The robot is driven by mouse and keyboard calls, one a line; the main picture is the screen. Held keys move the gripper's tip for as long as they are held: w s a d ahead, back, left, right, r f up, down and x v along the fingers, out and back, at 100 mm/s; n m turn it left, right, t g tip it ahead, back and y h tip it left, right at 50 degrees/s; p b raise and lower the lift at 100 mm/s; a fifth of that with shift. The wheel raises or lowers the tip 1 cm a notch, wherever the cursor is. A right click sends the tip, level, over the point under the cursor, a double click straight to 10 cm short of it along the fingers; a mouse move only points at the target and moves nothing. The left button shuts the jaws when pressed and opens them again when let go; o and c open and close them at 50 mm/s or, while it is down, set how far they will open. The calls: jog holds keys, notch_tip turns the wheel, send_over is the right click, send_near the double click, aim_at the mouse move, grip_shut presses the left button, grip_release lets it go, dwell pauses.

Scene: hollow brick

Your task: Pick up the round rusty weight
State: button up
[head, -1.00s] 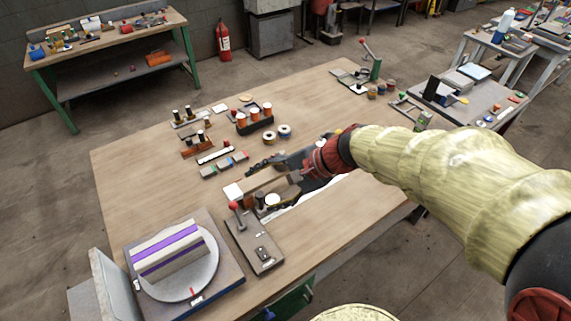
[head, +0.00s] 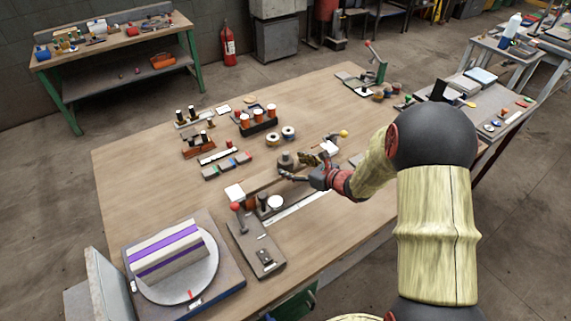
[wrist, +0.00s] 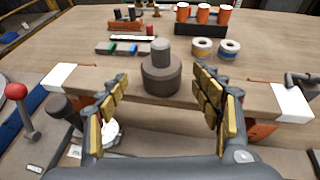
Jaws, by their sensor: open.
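The round rusty weight (wrist: 161,78) is a dark brown disc with a narrower grey knob on top. In the head view the weight (head: 286,162) is just left of my gripper (head: 303,168). In the wrist view my gripper (wrist: 165,105) is open, with one gold-padded finger on each side of the weight's line. The weight is just beyond the fingertips, with gaps on both sides, and the jaws are empty.
Wire or tape rolls (wrist: 202,47) and a black holder with orange-topped cups (wrist: 202,27) stand behind the weight. A red-knobbed lever tool (head: 237,208) and a turntable with a striped block (head: 178,262) are at the front left.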

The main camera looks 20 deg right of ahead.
aim_at(289, 161)
jog(key=x, duration=0.2)
jog(key=b+x, duration=0.1)
jog(key=x, duration=0.2)
jog(key=shift+w+d+r, duration=0.1)
jog(key=shift+r, duration=0.15)
jog(key=shift+c, duration=0.5)
jog(key=c, duration=1.5)
grip_shut()
jog(key=shift+r, duration=0.2)
